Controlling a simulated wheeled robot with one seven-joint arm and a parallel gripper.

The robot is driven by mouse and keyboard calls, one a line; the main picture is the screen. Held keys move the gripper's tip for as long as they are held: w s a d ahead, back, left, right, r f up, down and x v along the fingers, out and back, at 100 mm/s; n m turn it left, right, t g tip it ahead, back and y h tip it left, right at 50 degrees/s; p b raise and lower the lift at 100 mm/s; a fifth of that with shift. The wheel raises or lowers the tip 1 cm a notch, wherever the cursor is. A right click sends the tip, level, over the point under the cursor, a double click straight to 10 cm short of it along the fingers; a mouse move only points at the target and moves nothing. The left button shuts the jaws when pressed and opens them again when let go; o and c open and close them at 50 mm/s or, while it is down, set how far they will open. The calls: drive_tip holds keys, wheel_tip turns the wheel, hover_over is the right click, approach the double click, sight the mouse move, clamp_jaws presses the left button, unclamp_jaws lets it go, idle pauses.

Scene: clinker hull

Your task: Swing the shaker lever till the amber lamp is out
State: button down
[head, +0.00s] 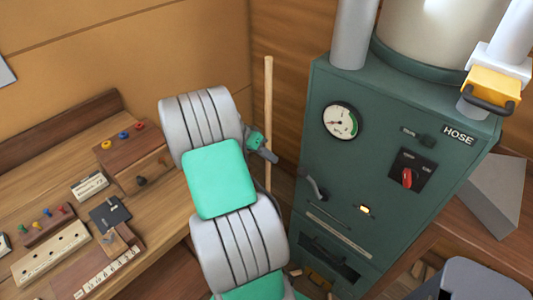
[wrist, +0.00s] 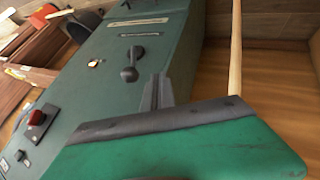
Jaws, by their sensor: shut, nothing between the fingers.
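The shaker lever (head: 315,186) is a dark handle low on the left of the green cabinet front. In the wrist view the lever (wrist: 130,63) shows its round knob towards the camera. The amber lamp (head: 364,210) to its right is glowing; it also shows in the wrist view (wrist: 95,62). My gripper (head: 270,155) is shut and empty, up and left of the lever in the head view. Its dark fingers (wrist: 160,90) stand close to the lever in the wrist view, with a visible gap between them.
The green cabinet (head: 400,95) carries a gauge (head: 341,121), a red switch (head: 407,178) and a yellow fitting (head: 492,87) with a dark handle. A wooden pole (head: 268,85) stands behind my gripper. A workbench (head: 75,165) with small items is at left.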

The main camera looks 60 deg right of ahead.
drive_tip(key=s+d+f+p, duration=0.1)
drive_tip(key=s+d+f, duration=0.1)
drive_tip(key=s, duration=0.4)
drive_tip(key=shift+f, duration=0.5)
drive_tip(key=shift+s+d, duration=0.1)
